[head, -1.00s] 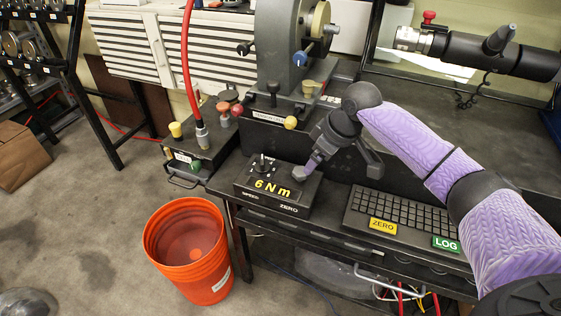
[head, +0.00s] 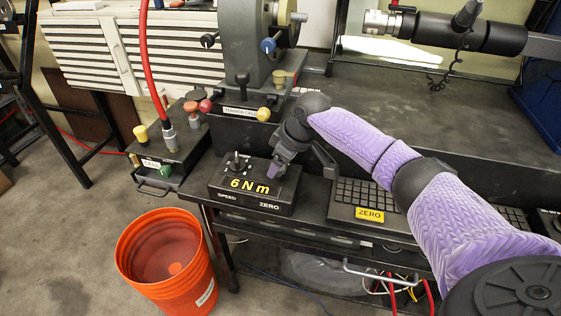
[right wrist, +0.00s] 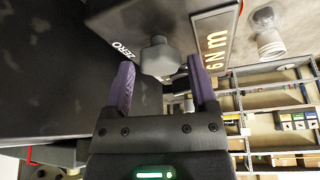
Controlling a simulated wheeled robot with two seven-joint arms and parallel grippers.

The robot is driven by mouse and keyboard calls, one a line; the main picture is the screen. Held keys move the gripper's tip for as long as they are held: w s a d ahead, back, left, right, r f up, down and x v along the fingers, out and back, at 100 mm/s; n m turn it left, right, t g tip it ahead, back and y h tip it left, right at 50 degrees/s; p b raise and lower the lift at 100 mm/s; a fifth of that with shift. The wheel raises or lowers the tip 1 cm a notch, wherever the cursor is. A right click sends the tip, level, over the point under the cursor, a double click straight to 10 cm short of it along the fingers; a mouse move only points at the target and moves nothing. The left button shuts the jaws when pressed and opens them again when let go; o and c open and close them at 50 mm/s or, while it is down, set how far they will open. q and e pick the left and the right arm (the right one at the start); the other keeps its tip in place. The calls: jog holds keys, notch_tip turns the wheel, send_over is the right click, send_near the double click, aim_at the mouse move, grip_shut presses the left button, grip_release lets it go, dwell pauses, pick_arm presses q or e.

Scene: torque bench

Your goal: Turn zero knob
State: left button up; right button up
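The black control box (head: 235,196) stands on the bench edge with a yellow "6 N m" readout and SPEED and ZERO labels. The grey zero knob (right wrist: 159,58) shows beside the ZERO label in the right wrist view. In the head view my right gripper hides most or all of it. My right gripper (head: 274,170) is over the right part of the box. In the right wrist view its two purple fingers (right wrist: 161,64) are apart, one on each side of the knob, with gaps visible. My left gripper is not in view.
A second knob, the speed one (head: 237,161), stands on the left of the box. A test stand (head: 246,93) rises behind. An orange bucket (head: 167,262) stands on the floor at left.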

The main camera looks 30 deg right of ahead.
grip_shut()
jog(key=shift+n+y, duration=0.4)
jog(key=shift+n, duration=1)
jog(key=shift+w+d+f+n+g+y+b, duration=0.1)
jog(key=shift+n+g+y+b, duration=0.4)
jog(key=shift+n, duration=1.2)
